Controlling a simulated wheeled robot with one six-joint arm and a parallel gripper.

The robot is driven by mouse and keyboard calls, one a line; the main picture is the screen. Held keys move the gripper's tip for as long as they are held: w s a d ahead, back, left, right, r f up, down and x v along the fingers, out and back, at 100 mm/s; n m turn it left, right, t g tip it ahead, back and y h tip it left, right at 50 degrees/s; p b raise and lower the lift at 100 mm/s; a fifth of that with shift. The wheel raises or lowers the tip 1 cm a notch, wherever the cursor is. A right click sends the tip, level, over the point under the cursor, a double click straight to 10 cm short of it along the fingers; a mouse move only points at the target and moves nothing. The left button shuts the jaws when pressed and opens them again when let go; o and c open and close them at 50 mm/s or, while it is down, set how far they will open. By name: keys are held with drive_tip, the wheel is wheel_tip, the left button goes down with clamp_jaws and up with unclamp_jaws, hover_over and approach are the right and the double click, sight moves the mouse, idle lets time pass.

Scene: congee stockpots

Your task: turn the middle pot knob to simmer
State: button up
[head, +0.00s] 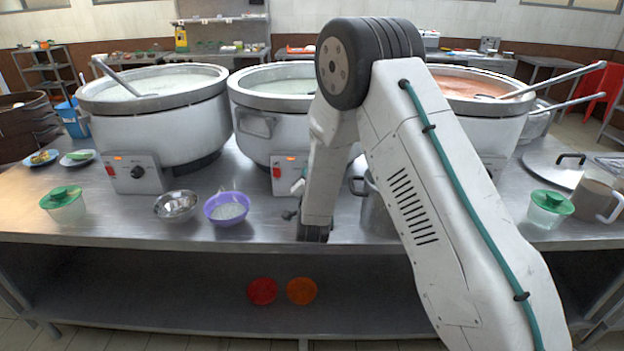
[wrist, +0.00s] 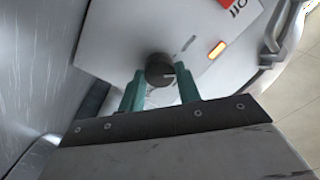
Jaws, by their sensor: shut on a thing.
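The middle pot (head: 262,126) is a large white stockpot with a steel rim and pale congee inside. Its control box (head: 279,174) with a red switch shows at its front. My arm hides the box's right part and the knob in the head view. The gripper itself is hidden behind my arm in the head view.
A lit orange lamp (wrist: 217,49) is beside the knob. A purple bowl (head: 227,208) and a steel bowl (head: 177,205) stand left of my arm. The left pot (head: 160,125) and right pot (head: 487,130) flank the middle one. A steel container (head: 375,212) is partly behind my arm.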

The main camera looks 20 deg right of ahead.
drive_tip(key=m, duration=0.7)
drive_tip(key=shift+s+f, duration=0.15)
drive_tip(key=shift+f, duration=0.1)
drive_tip(key=shift+m, duration=0.3)
drive_tip(key=o, duration=1)
drive_tip(key=shift+r, duration=0.1)
drive_tip(key=v, duration=0.7)
drive_tip(key=shift+s+a, duration=0.2)
drive_tip(key=shift+s, duration=0.15)
